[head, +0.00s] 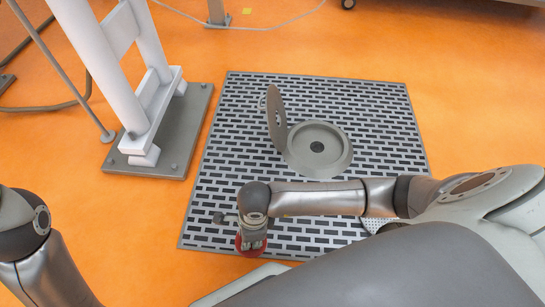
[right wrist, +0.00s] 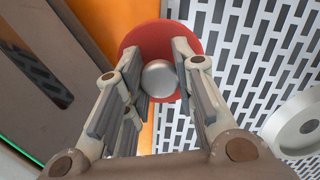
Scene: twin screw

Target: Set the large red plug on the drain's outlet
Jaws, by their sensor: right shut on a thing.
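The large red plug (head: 240,244) is in my right gripper (head: 253,242), near the grating's front-left part. In the right wrist view the plug is a red disc (right wrist: 160,34) with a silver round knob (right wrist: 159,78), and the fingers are shut on the knob. The drain's outlet (head: 318,148) is a round grey ring with a dark centre, to the right of and farther back than the plug. It also shows at the right edge of the right wrist view (right wrist: 303,124). A round lid (head: 277,118) stands up on the drain's left side. My left gripper is out of view.
A white frame (head: 108,65) on a grey base plate (head: 185,120) stands to the left. A thin cable (head: 250,27) lies at the back. The grating between plug and drain looks clear.

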